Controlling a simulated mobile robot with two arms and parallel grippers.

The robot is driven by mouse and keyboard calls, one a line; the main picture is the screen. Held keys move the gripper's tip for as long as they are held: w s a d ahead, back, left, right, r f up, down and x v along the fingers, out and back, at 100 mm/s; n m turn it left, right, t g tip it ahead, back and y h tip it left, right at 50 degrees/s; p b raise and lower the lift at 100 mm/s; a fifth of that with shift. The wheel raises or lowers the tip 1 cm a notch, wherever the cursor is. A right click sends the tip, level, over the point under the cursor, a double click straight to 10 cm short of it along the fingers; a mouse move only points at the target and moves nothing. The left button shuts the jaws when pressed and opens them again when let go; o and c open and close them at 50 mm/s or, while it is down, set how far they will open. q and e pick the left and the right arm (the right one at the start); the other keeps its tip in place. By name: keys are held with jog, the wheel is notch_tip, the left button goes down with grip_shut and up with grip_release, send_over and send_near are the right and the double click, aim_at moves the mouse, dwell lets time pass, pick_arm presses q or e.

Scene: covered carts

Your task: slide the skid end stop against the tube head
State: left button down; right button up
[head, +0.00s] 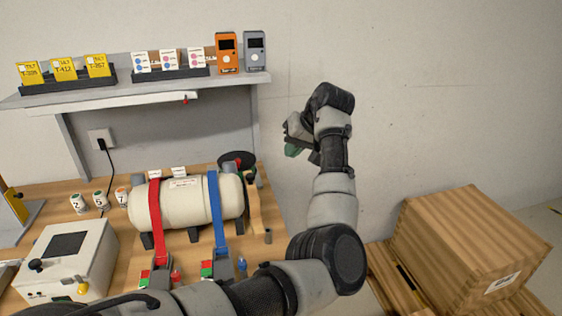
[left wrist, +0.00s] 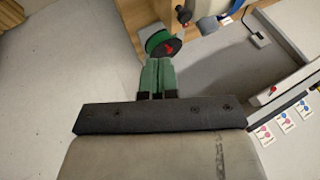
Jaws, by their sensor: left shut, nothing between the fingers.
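A cream tube (head: 185,203) lies on the wooden bench under a red strap (head: 155,222) and a blue strap (head: 216,212). Its rounded right end, the tube head (head: 238,195), faces a light wooden upright piece (head: 253,205), which looks like the skid end stop. I cannot tell whether these two touch. My left gripper (head: 291,151) is up to the right of the bench, apart from the tube and the stop. Its green fingers (left wrist: 158,78) are shut together and empty in the left wrist view. My right gripper is not in view.
A black disc (head: 237,158) with a red mark stands behind the tube's right end. A grey shelf (head: 150,88) with cards and two handheld devices hangs above. A white control box (head: 67,260) stands front left. A wooden crate (head: 470,245) stands at the right.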

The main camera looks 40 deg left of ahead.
pick_arm(q)
jog(key=m+g+y+p, duration=0.2)
jog(key=m+g+y, duration=0.1)
jog(key=m+g, duration=0.1)
send_near(253, 177)
jog(key=w+f+x, duration=0.1)
jog(key=x, duration=0.5)
jog(key=shift+s+a+f, duration=0.15)
jog(key=shift+s+a, duration=0.25)
jog(key=shift+a, duration=0.05)
jog(key=shift+s+a+p, duration=0.6)
jog(key=shift+s+p, duration=0.05)
jog(key=shift+p, duration=0.5)
jog(key=shift+w, duration=0.15)
